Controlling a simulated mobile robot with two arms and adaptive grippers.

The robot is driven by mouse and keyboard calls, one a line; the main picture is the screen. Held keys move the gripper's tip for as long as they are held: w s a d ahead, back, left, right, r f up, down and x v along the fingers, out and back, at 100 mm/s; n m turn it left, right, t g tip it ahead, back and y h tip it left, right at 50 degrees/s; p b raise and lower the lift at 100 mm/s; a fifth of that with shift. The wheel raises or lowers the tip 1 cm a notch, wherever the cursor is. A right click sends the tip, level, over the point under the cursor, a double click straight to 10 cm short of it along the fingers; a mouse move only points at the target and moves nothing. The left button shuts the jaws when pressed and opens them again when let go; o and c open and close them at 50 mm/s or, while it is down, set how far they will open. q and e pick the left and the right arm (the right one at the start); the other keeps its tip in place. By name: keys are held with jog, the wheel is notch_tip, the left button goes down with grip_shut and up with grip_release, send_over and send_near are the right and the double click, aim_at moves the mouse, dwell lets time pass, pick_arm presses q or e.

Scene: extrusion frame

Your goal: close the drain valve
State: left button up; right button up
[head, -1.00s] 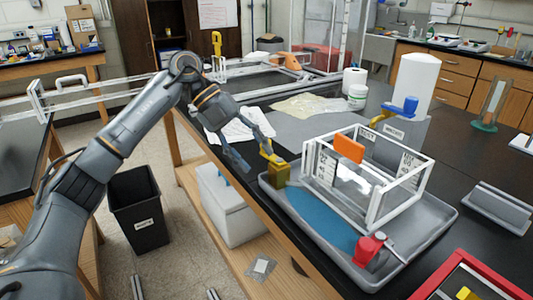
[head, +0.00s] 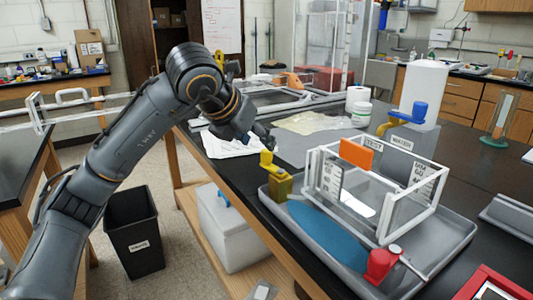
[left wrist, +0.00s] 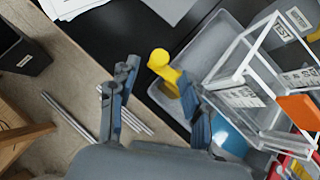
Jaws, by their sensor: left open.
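A brass valve block (head: 279,187) with a yellow handle (head: 267,160) stands at the left end of the grey tray (head: 440,262). The yellow handle also shows in the left wrist view (left wrist: 160,59). A blue-handled valve (head: 408,113) sits by the white cylinder, and a red valve (head: 381,264) is at the tray's front. I cannot read which is labelled drain. My left gripper (head: 258,137) is just above and behind the yellow handle, partly hidden by my arm. In the left wrist view its fingers (left wrist: 160,103) are apart and empty, with the yellow handle beyond them.
A white-framed clear box (head: 385,237) with an orange tab (head: 356,153) stands in the tray, beside blue liquid (head: 325,232). A white cylinder (head: 424,90) stands behind. A black bin (head: 134,235) and a white cooler (head: 228,232) are below the bench edge.

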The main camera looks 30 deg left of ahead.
aim_at(266, 151)
pick_arm(q)
jog(key=x, duration=0.7)
